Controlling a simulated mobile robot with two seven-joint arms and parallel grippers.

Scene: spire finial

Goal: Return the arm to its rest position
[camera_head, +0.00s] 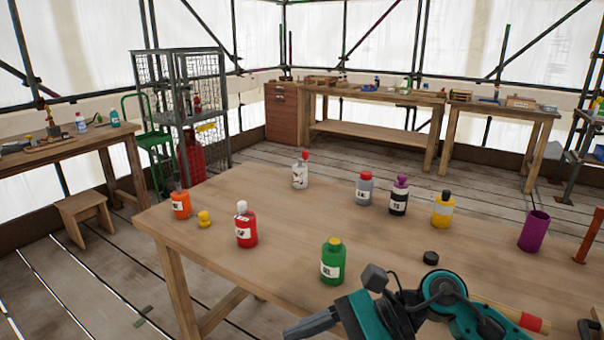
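An arm of mine reaches in at the bottom right, with teal and black links over the near edge of the wooden table (290,215). It appears to be my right arm. Its grey end, the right gripper (305,326), points left at the bottom edge, below the green bottle (333,264). Only one grey finger-like part shows clearly, so its opening cannot be made out. I see nothing held in it. My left gripper is not in view.
Near the arm are a black cap (430,258) and a red-ended wooden rod (515,317). Red (246,231), orange (181,205) and yellow (443,212) bottles and a purple cup (534,232) stand on the table. Its middle and left front are mostly clear.

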